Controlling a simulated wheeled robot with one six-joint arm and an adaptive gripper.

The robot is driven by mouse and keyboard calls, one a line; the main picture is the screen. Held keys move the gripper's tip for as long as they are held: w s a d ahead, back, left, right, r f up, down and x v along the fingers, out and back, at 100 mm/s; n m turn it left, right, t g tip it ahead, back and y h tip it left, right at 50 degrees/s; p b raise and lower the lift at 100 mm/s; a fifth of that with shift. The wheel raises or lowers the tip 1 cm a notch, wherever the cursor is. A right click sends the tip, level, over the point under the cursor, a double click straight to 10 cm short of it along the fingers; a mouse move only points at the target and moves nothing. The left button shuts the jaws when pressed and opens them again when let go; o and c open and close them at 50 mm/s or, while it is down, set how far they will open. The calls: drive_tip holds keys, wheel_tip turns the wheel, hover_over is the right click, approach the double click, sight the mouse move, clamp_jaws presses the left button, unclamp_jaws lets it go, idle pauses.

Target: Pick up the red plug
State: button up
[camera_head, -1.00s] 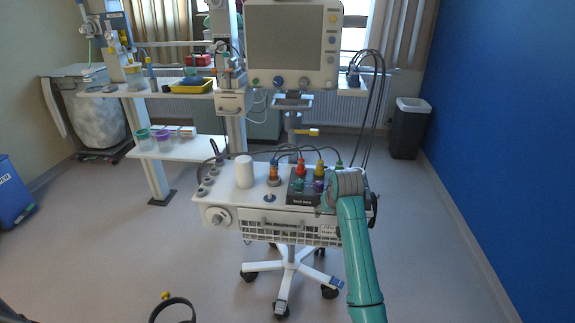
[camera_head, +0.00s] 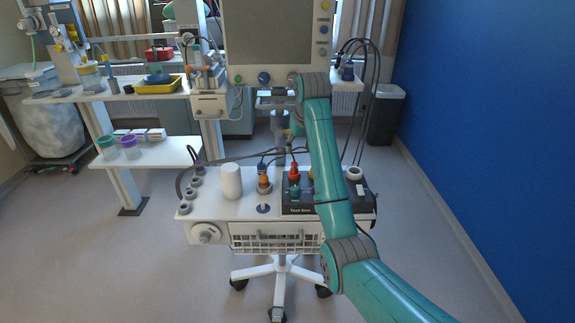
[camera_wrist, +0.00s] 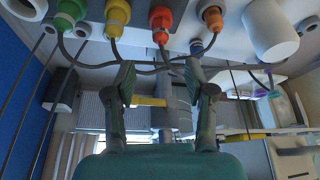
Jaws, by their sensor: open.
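The red plug (camera_head: 294,173) stands upright at the back of a black box (camera_head: 298,208) on the trolley top, with a dark cable behind it. In the wrist view the red plug (camera_wrist: 161,20) shows at the top middle, between a yellow plug (camera_wrist: 117,14) and an orange plug (camera_wrist: 211,16). My gripper (camera_wrist: 160,75) is open and empty, and its fingers show apart from the red plug. In the head view my arm covers the right part of the box, and my gripper's fingers are hidden.
A white cylinder (camera_head: 231,181) and an orange plug (camera_head: 264,184) stand left of the box. A green plug (camera_wrist: 70,13) is at the wrist view's top left. Cables hang between the plugs. A monitor (camera_head: 268,32) rises behind the trolley (camera_head: 245,213).

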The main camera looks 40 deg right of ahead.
sight(295, 164)
drive_tip(key=x, duration=1)
drive_tip(key=shift+f, duration=0.1)
drive_tip(key=shift+c, duration=0.2)
clamp_jaws()
